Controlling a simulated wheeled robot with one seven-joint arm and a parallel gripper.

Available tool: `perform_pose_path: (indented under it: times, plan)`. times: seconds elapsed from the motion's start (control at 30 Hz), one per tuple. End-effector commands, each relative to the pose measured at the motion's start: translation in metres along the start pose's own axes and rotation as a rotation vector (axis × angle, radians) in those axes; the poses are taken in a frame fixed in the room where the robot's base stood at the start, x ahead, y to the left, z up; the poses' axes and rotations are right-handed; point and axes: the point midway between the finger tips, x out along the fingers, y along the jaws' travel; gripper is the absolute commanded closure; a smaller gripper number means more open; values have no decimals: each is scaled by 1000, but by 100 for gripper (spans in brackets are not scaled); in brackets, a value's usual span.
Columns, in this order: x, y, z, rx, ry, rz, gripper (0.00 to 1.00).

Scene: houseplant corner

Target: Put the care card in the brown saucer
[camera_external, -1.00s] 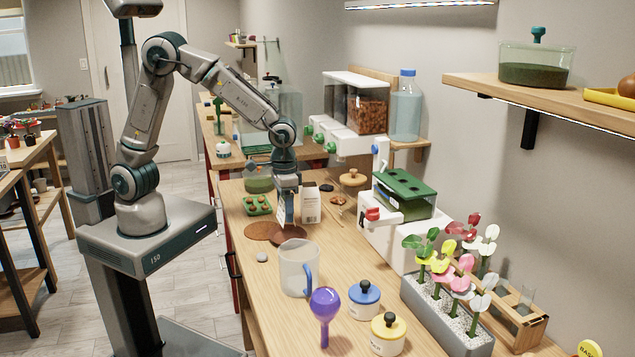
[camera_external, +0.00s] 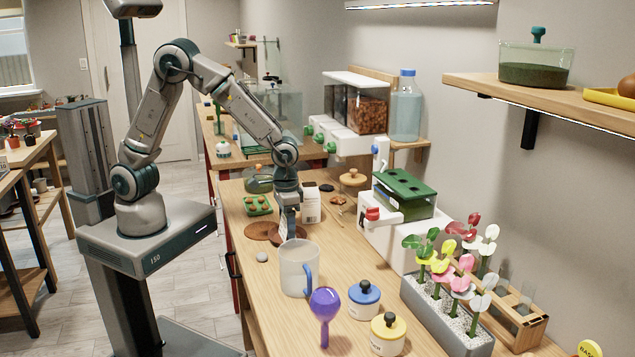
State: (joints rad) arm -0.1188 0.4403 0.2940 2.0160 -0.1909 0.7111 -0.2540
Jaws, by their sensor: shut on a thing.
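My gripper (camera_external: 288,228) points down over the worktop at the brown saucers, behind the clear jug. It is shut on the care card, a thin pale piece that is now mostly hidden by the fingers. One round brown saucer (camera_external: 258,231) lies flat just left of the gripper. A second, darker brown round (camera_external: 301,232) shows partly behind and right of the fingers. I cannot tell whether the card touches either one.
A clear jug with a blue handle (camera_external: 298,268) stands close in front of the gripper. A white carton (camera_external: 311,204) stands just right of it. A green tray (camera_external: 257,205) lies behind left, and a grey stone (camera_external: 262,257) in front left.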

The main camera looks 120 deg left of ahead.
Motion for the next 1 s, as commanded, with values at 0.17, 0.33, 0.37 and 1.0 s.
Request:
perform_pose_path:
  times: [0.17,0.33,0.37,1.0]
  plan:
    - [1,0,0,0,0,0,12]
    - [1,0,0,0,0,0,12]
    - [1,0,0,0,0,0,12]
    - [-98,0,-1,1,5,3,12]
